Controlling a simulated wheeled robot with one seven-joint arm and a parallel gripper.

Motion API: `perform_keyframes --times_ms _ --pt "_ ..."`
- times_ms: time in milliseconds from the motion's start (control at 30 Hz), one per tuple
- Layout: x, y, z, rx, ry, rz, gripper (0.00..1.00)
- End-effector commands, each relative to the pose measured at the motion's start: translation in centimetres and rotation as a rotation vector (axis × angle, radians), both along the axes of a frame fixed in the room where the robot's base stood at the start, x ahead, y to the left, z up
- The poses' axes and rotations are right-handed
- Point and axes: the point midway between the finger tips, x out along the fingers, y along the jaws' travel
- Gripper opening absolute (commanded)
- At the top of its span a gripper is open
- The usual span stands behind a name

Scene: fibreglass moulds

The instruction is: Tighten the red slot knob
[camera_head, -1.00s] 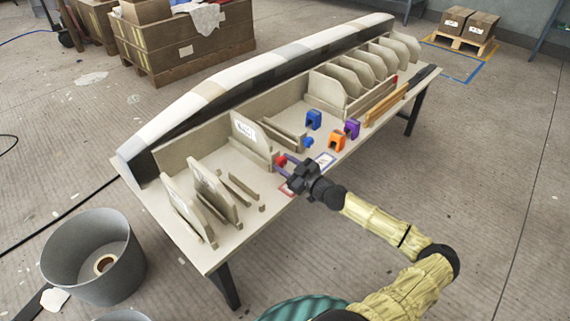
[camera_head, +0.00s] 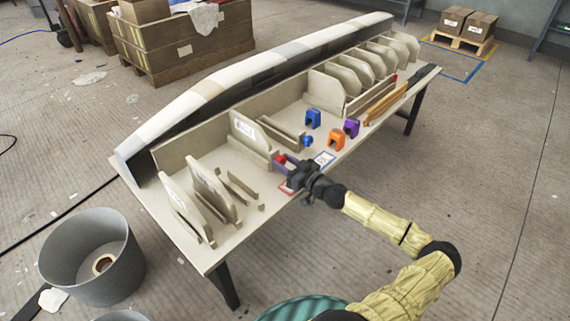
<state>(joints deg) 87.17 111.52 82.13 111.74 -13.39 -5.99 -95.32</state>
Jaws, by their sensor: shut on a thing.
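The red knob (camera_head: 280,159) sits at the foot of an upright beige panel on the workbench (camera_head: 228,248). My gripper (camera_head: 284,162) reaches in from the lower right, and its jaws are shut on the red knob. The fingers hide part of the knob, and its slot is too small to make out. A blue knob (camera_head: 308,140) stands to the right, apart from my gripper.
Blue (camera_head: 313,118), orange (camera_head: 336,139) and purple (camera_head: 351,127) clamp-like blocks stand right of my gripper. Upright panels (camera_head: 210,187) stand to its left. A long curved mould (camera_head: 250,75) runs along the back. A grey bin (camera_head: 62,262) stands on the floor at left.

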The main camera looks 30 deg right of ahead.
Motion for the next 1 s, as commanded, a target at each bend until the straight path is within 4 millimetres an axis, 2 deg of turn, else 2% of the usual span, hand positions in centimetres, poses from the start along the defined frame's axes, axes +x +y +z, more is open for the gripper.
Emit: perform_keyframes --times_ms 500,700,1000 --pt "0.04 -0.17 0.0 0.413 0.15 0.0 0.14" --pt "0.05 -0.19 -0.01 0.497 0.181 -0.001 0.14" --pt "0.05 -0.23 -0.04 0.532 0.193 -0.001 0.14"
